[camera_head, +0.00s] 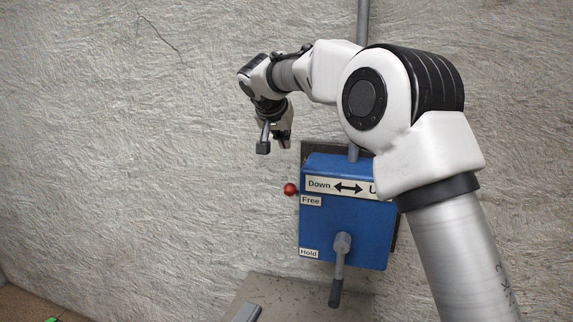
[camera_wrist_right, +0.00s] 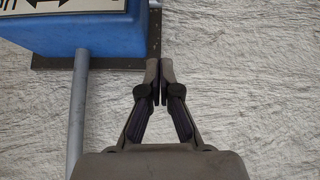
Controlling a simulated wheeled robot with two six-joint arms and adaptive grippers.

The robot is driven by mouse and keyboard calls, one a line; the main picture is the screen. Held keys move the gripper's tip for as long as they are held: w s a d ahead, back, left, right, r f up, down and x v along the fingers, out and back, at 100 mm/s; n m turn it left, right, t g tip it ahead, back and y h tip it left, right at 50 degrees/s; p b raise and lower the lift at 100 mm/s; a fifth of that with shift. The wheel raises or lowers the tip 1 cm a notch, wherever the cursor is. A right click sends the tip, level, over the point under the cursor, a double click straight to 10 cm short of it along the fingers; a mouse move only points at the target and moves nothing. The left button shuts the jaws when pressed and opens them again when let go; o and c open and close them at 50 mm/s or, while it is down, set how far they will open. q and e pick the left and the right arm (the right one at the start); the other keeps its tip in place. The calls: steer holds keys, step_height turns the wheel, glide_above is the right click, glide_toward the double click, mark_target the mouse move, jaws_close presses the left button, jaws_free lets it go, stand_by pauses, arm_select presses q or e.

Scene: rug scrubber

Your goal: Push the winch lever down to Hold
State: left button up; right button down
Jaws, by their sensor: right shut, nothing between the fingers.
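The winch is a blue box (camera_head: 345,225) on the wall with labels Down, Free and Hold. Its lever, tipped with a red ball (camera_head: 290,189), sticks out of the box's left side beside the upper Free label (camera_head: 311,201). The Hold label (camera_head: 309,253) is lower on the same edge. My right gripper (camera_head: 272,142) hangs above and slightly left of the red ball, apart from it. In the right wrist view its fingers (camera_wrist_right: 160,70) are shut and empty beside the blue box (camera_wrist_right: 75,30); the red ball does not show there. My left gripper is not in view.
A grey crank handle (camera_head: 340,265) hangs on the box's front. A grey pole (camera_head: 362,22) runs up from the box; it also shows in the wrist view (camera_wrist_right: 77,115). A grey surface (camera_head: 300,292) lies below. The wall left of the lever is clear.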

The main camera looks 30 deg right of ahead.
steer(key=p, duration=0.5)
glide_above(289, 184)
steer(key=w+d, duration=0.2)
step_height(289, 184, down, 7)
steer(key=shift+d+f, duration=0.1)
steer(key=shift+f, duration=0.05)
steer(key=f, duration=0.1)
steer(key=s+a+f, duration=0.1)
steer(key=f, duration=0.1)
steer(key=shift+s+a+p, duration=0.3)
steer(key=shift+a+p, duration=0.05)
steer(key=shift+p, duration=0.05)
steer(key=shift+s+a+f, duration=0.2)
steer(key=shift+w+d+f, duration=0.15)
